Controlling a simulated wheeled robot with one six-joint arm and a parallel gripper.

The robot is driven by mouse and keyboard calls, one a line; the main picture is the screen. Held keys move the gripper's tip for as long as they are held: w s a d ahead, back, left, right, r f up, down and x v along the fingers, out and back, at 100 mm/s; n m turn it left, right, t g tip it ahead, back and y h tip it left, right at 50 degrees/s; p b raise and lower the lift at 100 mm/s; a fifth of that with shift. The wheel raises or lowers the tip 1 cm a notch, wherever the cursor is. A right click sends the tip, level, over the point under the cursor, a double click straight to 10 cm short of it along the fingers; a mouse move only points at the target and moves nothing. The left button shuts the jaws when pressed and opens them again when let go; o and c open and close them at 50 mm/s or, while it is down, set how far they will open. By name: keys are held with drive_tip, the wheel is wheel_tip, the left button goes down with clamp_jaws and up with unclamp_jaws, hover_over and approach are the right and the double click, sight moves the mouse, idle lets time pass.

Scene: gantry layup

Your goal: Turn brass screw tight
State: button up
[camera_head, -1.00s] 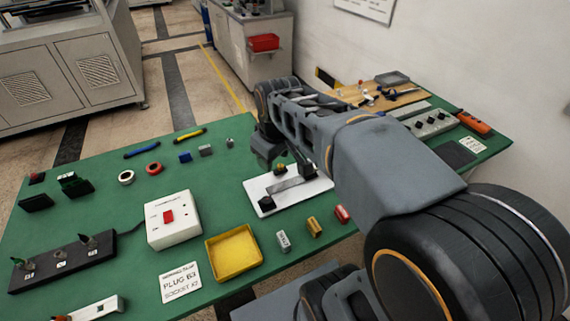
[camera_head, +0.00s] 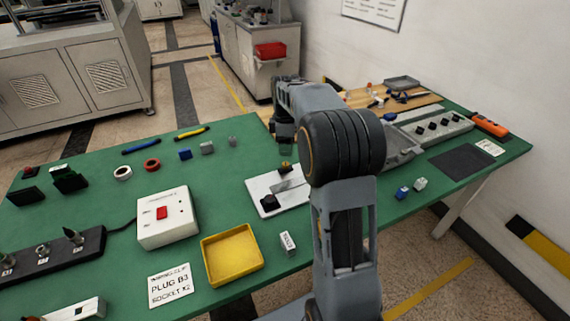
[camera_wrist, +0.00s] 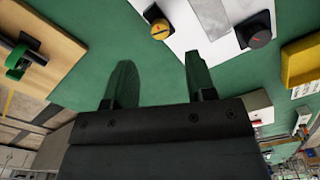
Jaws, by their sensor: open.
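The brass screw (camera_head: 286,167) has a slotted brass top on a dark base and sits at the back of a white plate (camera_head: 262,187). In the wrist view the brass screw (camera_wrist: 160,29) shows near the top, just beyond my fingers. A grey bar (camera_head: 289,184) and a black knob (camera_head: 269,202) are also on the plate. My gripper (camera_wrist: 158,72) is open and empty, its two dark fingers apart over the green table. In the head view my gripper (camera_head: 284,138) is above and behind the plate, apart from the screw. My arm hides the plate's right edge.
A yellow tray (camera_head: 231,280) and a white box with a red switch (camera_head: 162,218) stand left of the plate. A small white block (camera_head: 288,243) lies in front. A wooden board with tools (camera_head: 420,102) and a grey knob strip (camera_head: 432,130) lie at right.

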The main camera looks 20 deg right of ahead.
sight(286, 163)
wheel_tip(286, 163, down, 7)
drive_tip(key=shift+f+b, duration=0.2)
drive_tip(key=shift+b, duration=0.15)
drive_tip(key=c, duration=0.9)
